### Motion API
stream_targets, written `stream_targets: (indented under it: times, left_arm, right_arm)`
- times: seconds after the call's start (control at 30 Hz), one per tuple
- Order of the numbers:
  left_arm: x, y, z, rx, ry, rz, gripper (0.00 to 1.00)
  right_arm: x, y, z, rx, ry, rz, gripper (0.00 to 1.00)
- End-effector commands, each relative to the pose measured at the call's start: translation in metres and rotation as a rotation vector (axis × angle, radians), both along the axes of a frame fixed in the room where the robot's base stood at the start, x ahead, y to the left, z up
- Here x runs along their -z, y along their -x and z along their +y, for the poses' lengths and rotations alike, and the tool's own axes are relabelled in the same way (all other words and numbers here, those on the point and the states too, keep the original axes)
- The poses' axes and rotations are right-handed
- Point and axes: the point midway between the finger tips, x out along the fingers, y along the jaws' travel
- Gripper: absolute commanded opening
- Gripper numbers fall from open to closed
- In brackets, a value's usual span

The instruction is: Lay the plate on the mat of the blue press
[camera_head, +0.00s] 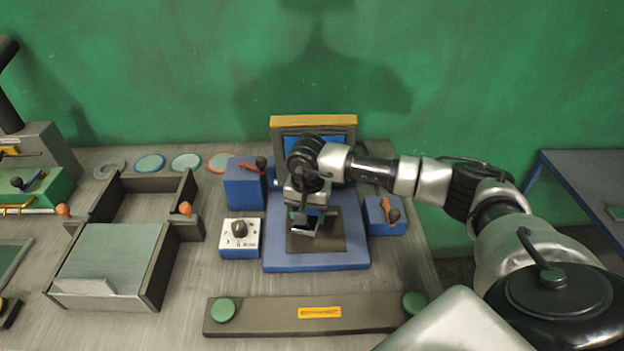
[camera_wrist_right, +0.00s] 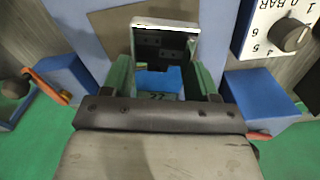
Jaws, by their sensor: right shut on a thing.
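The blue press (camera_head: 316,260) stands on the bench, with a dark brown mat (camera_head: 330,240) on its bed. My right gripper (camera_head: 308,212) is over the mat, shut on a small grey plate (camera_head: 304,226). In the right wrist view the plate (camera_wrist_right: 165,22) shows a pale edge and a dark face between the green fingers, tilted against the bed. The mat (camera_wrist_right: 110,30) shows behind it. I cannot tell whether the plate touches the mat. My left gripper is not in view.
A pressure dial box (camera_head: 240,238) stands left of the press, and a blue box with an orange lever (camera_head: 385,215) right of it. A dark bar with green buttons (camera_head: 270,313) lies in front. A dark-walled tray (camera_head: 150,285) is at left.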

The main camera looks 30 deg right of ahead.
Motion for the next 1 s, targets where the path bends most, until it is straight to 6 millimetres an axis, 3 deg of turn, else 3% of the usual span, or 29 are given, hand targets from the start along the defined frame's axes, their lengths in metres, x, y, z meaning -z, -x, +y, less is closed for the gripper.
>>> stream_targets:
  times: [0.03, 0.2, 0.47, 1.0]
  left_arm:
    - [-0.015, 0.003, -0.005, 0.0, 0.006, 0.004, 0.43]
    - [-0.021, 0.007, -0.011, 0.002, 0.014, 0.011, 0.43]
    - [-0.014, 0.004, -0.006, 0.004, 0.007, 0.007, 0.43]
    - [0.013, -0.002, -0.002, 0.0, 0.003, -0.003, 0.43]
  right_arm:
    - [-0.01, -0.006, -0.009, 0.048, 0.001, 0.0, 0.07]
    - [-0.008, -0.014, -0.026, 0.132, 0.007, 0.0, 0.07]
    - [0.005, -0.014, -0.027, 0.14, 0.007, -0.001, 0.07]
    - [0.057, -0.014, -0.027, 0.138, 0.007, 0.0, 0.07]
